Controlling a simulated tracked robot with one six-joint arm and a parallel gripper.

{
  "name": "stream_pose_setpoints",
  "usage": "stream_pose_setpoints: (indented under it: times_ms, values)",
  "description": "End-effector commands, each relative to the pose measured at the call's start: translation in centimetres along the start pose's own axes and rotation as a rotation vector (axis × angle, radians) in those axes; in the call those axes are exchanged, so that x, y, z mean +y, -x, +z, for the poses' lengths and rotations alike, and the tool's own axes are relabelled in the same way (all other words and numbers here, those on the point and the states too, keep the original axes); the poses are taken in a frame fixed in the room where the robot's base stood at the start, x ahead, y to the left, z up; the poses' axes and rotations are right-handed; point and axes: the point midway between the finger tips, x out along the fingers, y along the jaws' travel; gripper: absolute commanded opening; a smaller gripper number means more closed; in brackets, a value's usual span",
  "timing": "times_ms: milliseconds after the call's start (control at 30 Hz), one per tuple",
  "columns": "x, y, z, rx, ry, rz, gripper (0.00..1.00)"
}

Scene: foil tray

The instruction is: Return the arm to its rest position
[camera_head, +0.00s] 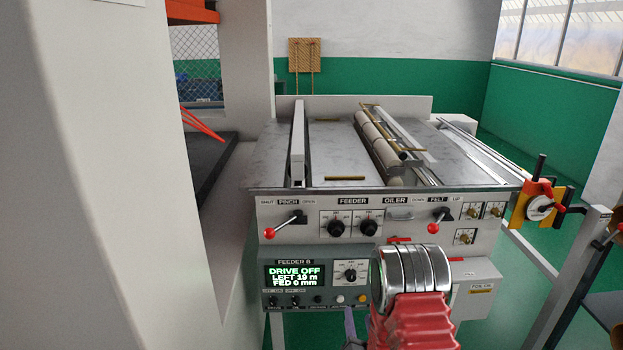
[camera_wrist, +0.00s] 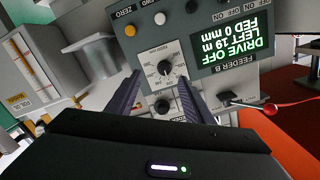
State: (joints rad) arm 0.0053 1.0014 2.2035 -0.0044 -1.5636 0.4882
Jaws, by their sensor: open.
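My gripper (camera_wrist: 158,74) is open, with its two dark purple fingers apart and nothing between them. Past the fingers, the wrist view shows the FEEDER B panel (camera_wrist: 205,85) upside down, with a round selector dial (camera_wrist: 166,69) framed between the fingertips. I cannot tell how far the fingertips are from the panel. In the head view my red and silver arm (camera_head: 412,285) reaches up in front of the machine at lower centre and hides most of the gripper. The FEEDER B panel (camera_head: 312,252) also shows there. Its display (camera_head: 295,276) reads DRIVE OFF, LEFT 19 m, FED 0 mm.
Red-knobbed levers PINCH (camera_head: 284,224) and FELT (camera_head: 440,221) stick out from the machine front. A pale wall column (camera_head: 110,180) stands close on the left. A valve-like orange and yellow device (camera_head: 538,205) and a frame stand at right. Green floor shows between them.

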Motion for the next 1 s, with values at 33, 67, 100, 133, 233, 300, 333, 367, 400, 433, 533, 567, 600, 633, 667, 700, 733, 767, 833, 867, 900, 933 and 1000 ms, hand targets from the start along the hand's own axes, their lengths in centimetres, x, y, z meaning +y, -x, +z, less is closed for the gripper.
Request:
stream_pose_setpoints:
  times_ms: [33, 67, 100, 133, 233, 300, 333, 367, 400, 433, 533, 567, 600, 633, 667, 700, 733, 767, 833, 867, 900, 933, 1000]
  values:
    - [0.4, 0.0, 0.8, -0.031, 0.009, 0.016, 0.47]
    - [0.7, 0.1, 1.4, -0.054, 0.016, 0.028, 0.47]
    - [1.2, 0.2, 2.2, -0.089, 0.027, 0.046, 0.47]
    - [1.6, 0.3, 2.9, -0.118, 0.035, 0.06, 0.47]
    - [2.9, 1.1, 5.4, -0.219, 0.061, 0.109, 0.47]
    - [3.8, 1.9, 7.1, -0.292, 0.078, 0.141, 0.47]
    - [4.1, 2.2, 7.7, -0.321, 0.085, 0.154, 0.47]
    - [4.4, 2.5, 8.2, -0.349, 0.093, 0.166, 0.47]
    - [4.7, 2.9, 8.8, -0.385, 0.102, 0.181, 0.47]
    - [4.9, 3.2, 9.2, -0.411, 0.108, 0.191, 0.47]
    - [5.4, 4.2, 10.2, -0.496, 0.131, 0.224, 0.47]
    - [5.5, 4.4, 10.3, -0.52, 0.137, 0.232, 0.47]
    - [5.7, 4.9, 10.6, -0.552, 0.146, 0.243, 0.47]
    - [5.7, 5.2, 10.7, -0.575, 0.153, 0.251, 0.47]
    - [5.8, 5.5, 10.8, -0.598, 0.158, 0.259, 0.47]
    - [5.8, 5.9, 10.8, -0.628, 0.166, 0.269, 0.47]
    - [5.8, 6.2, 10.8, -0.65, 0.173, 0.275, 0.47]
    - [5.8, 6.5, 10.8, -0.671, 0.179, 0.281, 0.47]
    - [5.7, 7.2, 10.6, -0.721, 0.192, 0.296, 0.47]
    - [5.6, 7.5, 10.6, -0.742, 0.198, 0.302, 0.47]
    - [5.5, 7.9, 10.3, -0.768, 0.206, 0.308, 0.47]
    - [5.5, 8.3, 10.2, -0.789, 0.211, 0.313, 0.47]
    - [5.2, 9.0, 9.7, -0.834, 0.224, 0.324, 0.47]
